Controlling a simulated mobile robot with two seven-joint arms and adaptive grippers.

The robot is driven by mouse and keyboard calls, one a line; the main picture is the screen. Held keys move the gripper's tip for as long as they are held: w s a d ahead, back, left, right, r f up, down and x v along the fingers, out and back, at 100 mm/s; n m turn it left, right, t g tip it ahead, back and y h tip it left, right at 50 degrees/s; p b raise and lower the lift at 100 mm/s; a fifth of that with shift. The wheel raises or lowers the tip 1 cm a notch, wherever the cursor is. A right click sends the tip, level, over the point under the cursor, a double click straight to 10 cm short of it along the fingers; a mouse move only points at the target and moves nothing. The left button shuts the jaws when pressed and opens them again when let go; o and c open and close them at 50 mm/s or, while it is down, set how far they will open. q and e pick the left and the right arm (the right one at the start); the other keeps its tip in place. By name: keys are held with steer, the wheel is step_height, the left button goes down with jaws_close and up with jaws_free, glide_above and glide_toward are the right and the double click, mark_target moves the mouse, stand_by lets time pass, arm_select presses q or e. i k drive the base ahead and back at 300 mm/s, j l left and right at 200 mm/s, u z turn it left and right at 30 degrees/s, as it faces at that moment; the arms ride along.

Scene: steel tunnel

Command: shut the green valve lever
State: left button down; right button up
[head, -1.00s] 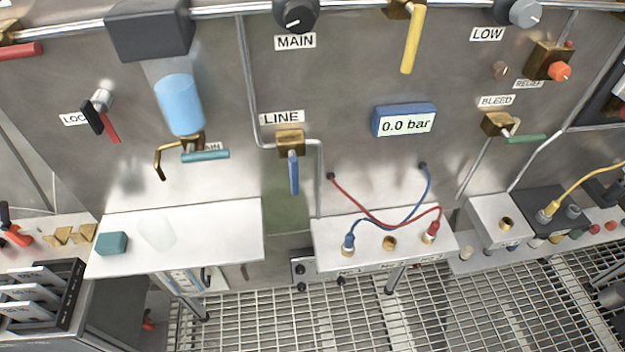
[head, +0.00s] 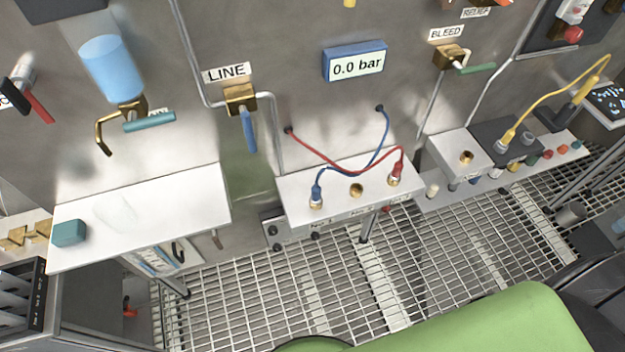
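The green lever (head: 478,69) sits on a brass valve body (head: 450,56) under the BLEED label (head: 446,33), at the upper right of the wall panel. The lever points right, close to level, and a thin pipe runs down from the valve. Nothing touches the lever. Neither of my grippers is in view.
A teal lever (head: 149,121) is at the left and a blue LINE lever (head: 248,129) hangs down. The gauge (head: 355,63) reads 0.0 bar. A white shelf with red and blue cables (head: 398,161) and a box (head: 462,154) jut out below. Grating (head: 300,290) covers the floor.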

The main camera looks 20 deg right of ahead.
mark_target(461, 70)
steer(key=z, duration=1.5)
